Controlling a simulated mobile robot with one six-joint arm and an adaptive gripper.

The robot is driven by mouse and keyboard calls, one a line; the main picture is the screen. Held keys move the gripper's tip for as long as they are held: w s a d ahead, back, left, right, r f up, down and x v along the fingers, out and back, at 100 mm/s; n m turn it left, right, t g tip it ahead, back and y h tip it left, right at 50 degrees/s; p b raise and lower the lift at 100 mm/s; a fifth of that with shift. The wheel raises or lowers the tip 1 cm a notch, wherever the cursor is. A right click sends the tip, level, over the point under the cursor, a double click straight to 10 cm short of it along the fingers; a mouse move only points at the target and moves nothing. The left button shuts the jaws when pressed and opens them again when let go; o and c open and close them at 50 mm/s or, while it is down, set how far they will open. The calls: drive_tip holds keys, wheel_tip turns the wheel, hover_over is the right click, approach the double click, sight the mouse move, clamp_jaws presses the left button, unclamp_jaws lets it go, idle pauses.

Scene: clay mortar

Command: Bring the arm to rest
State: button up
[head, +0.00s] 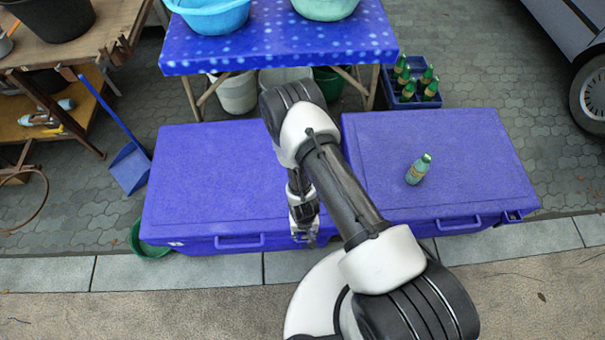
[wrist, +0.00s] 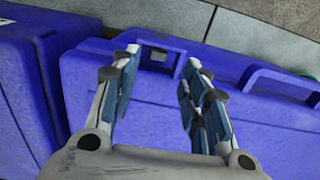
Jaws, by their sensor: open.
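My gripper (head: 304,228) hangs in front of the gap between two blue cool boxes, near their front edges. In the wrist view my gripper (wrist: 160,80) is open, with its two fingers apart and nothing between them. The fingers show over the blue side of one box (wrist: 240,100). My arm is bent, reaching out across the middle of the head view and folding back down. It hides part of the gap between the boxes.
The left box (head: 205,180) has a bare lid. Behind are a blue table (head: 290,50) with basins and a crate (head: 415,100) of bottles. A blue dustpan (head: 130,168) lies left. Pavement (head: 150,300) in front is clear.

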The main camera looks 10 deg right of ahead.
drive_tip(key=w+r+t, duration=0.1)
drive_tip(key=w+r, duration=0.4)
drive_tip(key=r, duration=0.4)
drive_tip(key=w+r, duration=0.5)
drive_tip(key=r, duration=0.4)
wheel_tip(320, 180, up, 18)
drive_tip(key=w+d+t, duration=0.1)
drive_tip(key=w+d, duration=0.1)
drive_tip(key=s+d+r+t, duration=0.1)
drive_tip(key=s+d+r, duration=0.15)
drive_tip(key=r, duration=0.45)
drive_tip(key=s+d+r, duration=0.1)
drive_tip(key=s+r, duration=0.3)
drive_tip(key=r, duration=0.4)
drive_tip(key=s+d+r, duration=0.2)
drive_tip(key=s+r, duration=0.2)
drive_tip(key=s, duration=0.3)
drive_tip(key=s+d+r+t, duration=0.1)
drive_tip(key=s+d+r, duration=0.1)
drive_tip(key=s+r, duration=0.2)
drive_tip(key=shift+s+r+t, duration=0.3)
drive_tip(key=shift+s, duration=1.2)
